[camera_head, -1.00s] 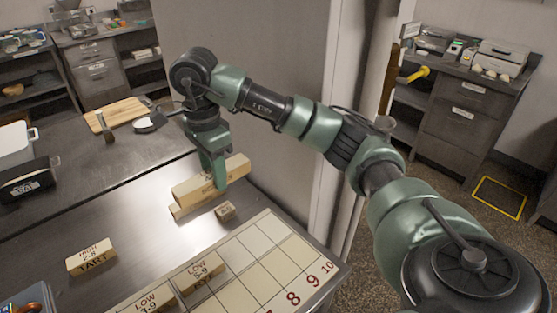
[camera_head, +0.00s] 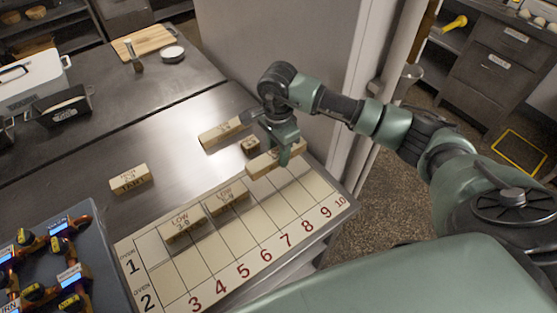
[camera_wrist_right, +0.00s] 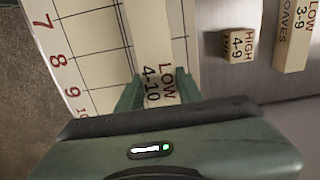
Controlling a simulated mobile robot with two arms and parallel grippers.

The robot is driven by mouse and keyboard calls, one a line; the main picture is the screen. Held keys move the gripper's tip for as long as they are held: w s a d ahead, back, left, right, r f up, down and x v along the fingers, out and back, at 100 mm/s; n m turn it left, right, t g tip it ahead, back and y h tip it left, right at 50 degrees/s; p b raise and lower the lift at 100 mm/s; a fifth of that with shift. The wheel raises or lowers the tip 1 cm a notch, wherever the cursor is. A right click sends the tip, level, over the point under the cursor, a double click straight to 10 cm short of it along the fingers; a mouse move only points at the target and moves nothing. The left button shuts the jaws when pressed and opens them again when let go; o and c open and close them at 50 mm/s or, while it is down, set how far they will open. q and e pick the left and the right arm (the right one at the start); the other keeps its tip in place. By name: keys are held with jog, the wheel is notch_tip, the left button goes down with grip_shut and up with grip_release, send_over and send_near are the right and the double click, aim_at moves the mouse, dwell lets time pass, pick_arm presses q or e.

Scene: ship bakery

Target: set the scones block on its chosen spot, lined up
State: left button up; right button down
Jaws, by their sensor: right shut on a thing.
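My right gripper (camera_head: 286,153) is shut on a long pale wooden block (camera_head: 263,164). In the right wrist view the block (camera_wrist_right: 152,45) reads LOW 4-10; its name is not readable, so I cannot confirm it says scones. The block is over the back rows of the numbered board (camera_head: 205,262), around columns 7 to 9. I cannot tell whether it touches the board. Two other blocks lie on the board: one marked LOW (camera_head: 183,224) and another marked LOW (camera_head: 228,197) to its right. My left gripper is not in view.
A small cube (camera_head: 250,146) marked HIGH 4-9 and a loaves block (camera_head: 221,135) lie just behind the board. A TART block (camera_head: 130,179) lies left. A tray of gadgets (camera_head: 92,262) stands at front left. The board's front right is bare.

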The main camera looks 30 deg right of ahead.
aim_at(278, 172)
jog(key=shift+f, duration=0.75)
notch_tip(278, 172, down, 3)
jog(key=shift+f+p, duration=0.2)
jog(key=shift+p, duration=0.4)
jog(key=shift+f, duration=0.3)
jog(key=shift+f, duration=0.1)
jog(key=shift+f, duration=0.1)
jog(key=c, duration=0.9)
grip_release()
